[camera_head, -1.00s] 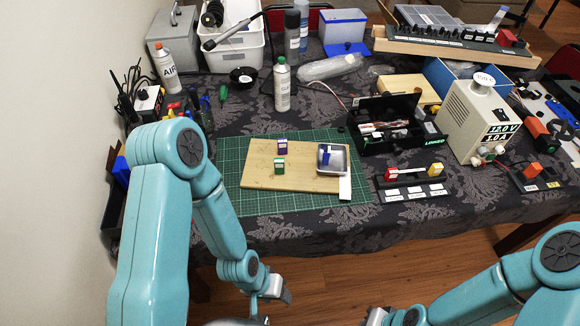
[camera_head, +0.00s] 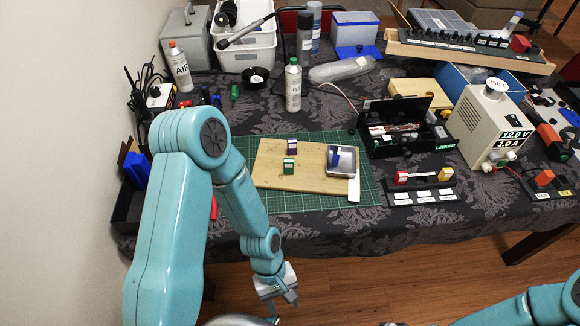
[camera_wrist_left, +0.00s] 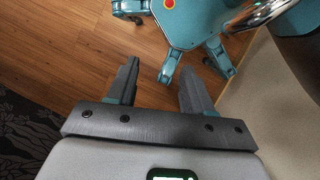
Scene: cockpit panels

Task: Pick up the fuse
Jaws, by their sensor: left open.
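A small purple block (camera_head: 292,147) and a small green block (camera_head: 289,166), both with white labels, stand on the wooden board (camera_head: 265,178). A blue piece (camera_head: 336,158) is in the small metal tray (camera_head: 341,174) at the board's right end. A red block (camera_head: 401,177) and a yellow block (camera_head: 445,174) sit on a black labelled base. I cannot tell which of these is the fuse. My left gripper (camera_head: 283,304) is open and empty, below the table's front edge. Its two fingers also show apart in the left wrist view (camera_wrist_left: 157,82), over the floor.
The board lies on a green cutting mat (camera_head: 235,150). An open black box (camera_head: 408,135) and a beige power supply (camera_head: 486,125) stand to the right. A spray can (camera_head: 293,88) stands behind. The cloth in front of the mat is mostly clear.

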